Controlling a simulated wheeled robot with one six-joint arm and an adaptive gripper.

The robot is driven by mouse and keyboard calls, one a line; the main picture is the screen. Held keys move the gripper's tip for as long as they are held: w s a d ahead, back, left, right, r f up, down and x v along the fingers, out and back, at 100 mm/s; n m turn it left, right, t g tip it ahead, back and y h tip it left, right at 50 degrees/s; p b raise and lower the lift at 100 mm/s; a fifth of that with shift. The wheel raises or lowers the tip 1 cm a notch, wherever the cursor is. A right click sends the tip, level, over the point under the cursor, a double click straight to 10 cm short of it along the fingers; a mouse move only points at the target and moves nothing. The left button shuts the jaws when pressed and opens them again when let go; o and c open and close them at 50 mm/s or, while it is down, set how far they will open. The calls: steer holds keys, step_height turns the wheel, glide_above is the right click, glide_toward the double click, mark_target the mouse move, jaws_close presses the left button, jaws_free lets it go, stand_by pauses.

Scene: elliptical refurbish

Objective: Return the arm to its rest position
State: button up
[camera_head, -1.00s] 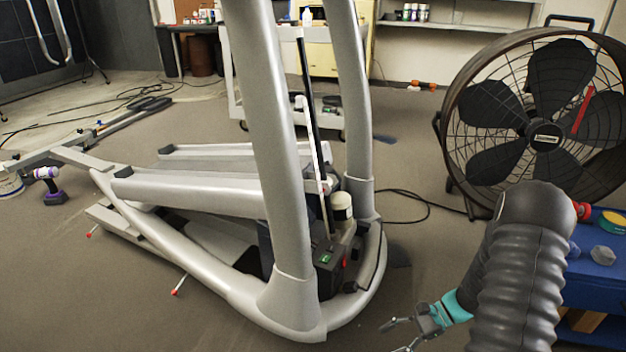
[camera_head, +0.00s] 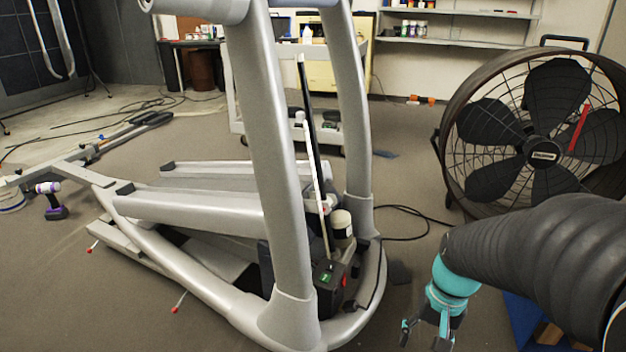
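My gripper (camera_head: 428,334) is at the lower right, pointing down with its fingers spread apart and nothing seen between them. The fingertips are near the bottom edge of the picture. My arm (camera_head: 540,262), in a dark ribbed sleeve with a teal wrist (camera_head: 455,280), reaches in from the right edge. The grey elliptical frame (camera_head: 275,170) stands to the left of my gripper, with a visible gap between them in the picture.
A large black fan (camera_head: 543,150) stands behind my arm. A blue surface (camera_head: 522,318) is partly hidden under my arm. A purple drill (camera_head: 50,200) lies on the floor at the left. A cart (camera_head: 236,112) and shelves (camera_head: 460,42) stand behind. A cable (camera_head: 405,210) crosses the floor.

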steer(key=s+a+r+n+t+p, duration=0.1)
steer(key=s+a+r+n+t, duration=0.1)
steer(key=r, duration=0.5)
steer(key=s+a+r+n+t+h+p, duration=0.1)
steer(key=s+a+r+t, duration=0.2)
steer(key=r, duration=0.5)
steer(key=shift+s+n+t, duration=0.4)
steer(key=shift+s+t, duration=0.1)
steer(key=shift+s, duration=0.3)
steer(key=shift+c, duration=0.2)
